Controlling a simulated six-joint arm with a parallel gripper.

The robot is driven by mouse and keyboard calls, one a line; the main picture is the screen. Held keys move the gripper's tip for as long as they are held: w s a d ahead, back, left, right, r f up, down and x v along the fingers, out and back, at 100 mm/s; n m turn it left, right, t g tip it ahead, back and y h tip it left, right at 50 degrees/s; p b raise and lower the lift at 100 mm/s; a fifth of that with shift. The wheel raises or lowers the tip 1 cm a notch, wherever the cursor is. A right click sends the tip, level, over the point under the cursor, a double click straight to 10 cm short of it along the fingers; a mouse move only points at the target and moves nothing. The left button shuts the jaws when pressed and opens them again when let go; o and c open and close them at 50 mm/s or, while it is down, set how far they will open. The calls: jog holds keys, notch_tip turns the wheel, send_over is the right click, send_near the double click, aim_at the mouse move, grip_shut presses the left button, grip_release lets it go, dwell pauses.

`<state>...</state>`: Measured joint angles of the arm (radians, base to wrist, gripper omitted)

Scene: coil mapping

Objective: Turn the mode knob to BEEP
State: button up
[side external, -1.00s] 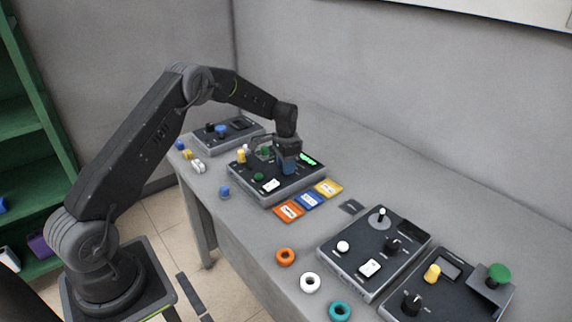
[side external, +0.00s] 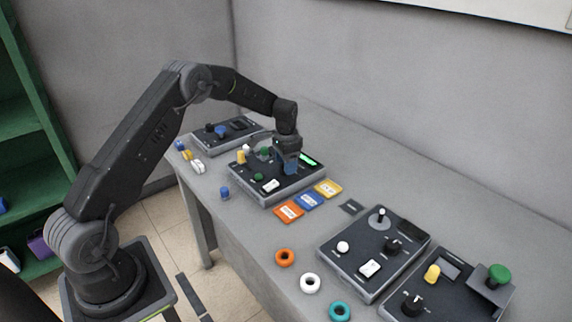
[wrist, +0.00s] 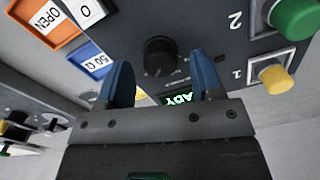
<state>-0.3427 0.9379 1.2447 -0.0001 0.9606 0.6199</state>
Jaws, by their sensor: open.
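The black mode knob (wrist: 160,57) shows in the wrist view on a dark panel, its pointer direction too dark to read. My gripper (wrist: 160,64) is open, with one blue finger on each side of the knob and visible gaps between; I cannot tell its height above the panel. A lit green display (wrist: 180,98), partly hidden by my gripper, reads "...ADY". In the side view, my gripper (side external: 288,165) points down over the middle panel box (side external: 262,197) and hides the knob.
The box also carries a green button (wrist: 293,15), a yellow button (wrist: 275,78) and a white switch (wrist: 87,10). Orange (side external: 289,211), blue (side external: 309,200) and yellow (side external: 328,188) cards lie beside it. Other panel boxes stand at both ends of the table.

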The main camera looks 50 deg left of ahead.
notch_tip(320, 180, up, 13)
dwell(0.3)
jog(key=s+d+r+n+t, duration=0.2)
jog(key=s+d+r+t, duration=0.1)
jog(key=s+d+r, duration=1.2)
jog(key=s+d+f+t, duration=0.1)
jog(key=s+d+f, duration=0.1)
jog(key=s, duration=0.7)
jog(key=s+d+f+n+t, duration=0.1)
jog(key=s+d+f, duration=0.1)
jog(key=s, duration=0.7)
jog(key=shift+s+t, duration=0.2)
jog(key=shift+t, duration=0.1)
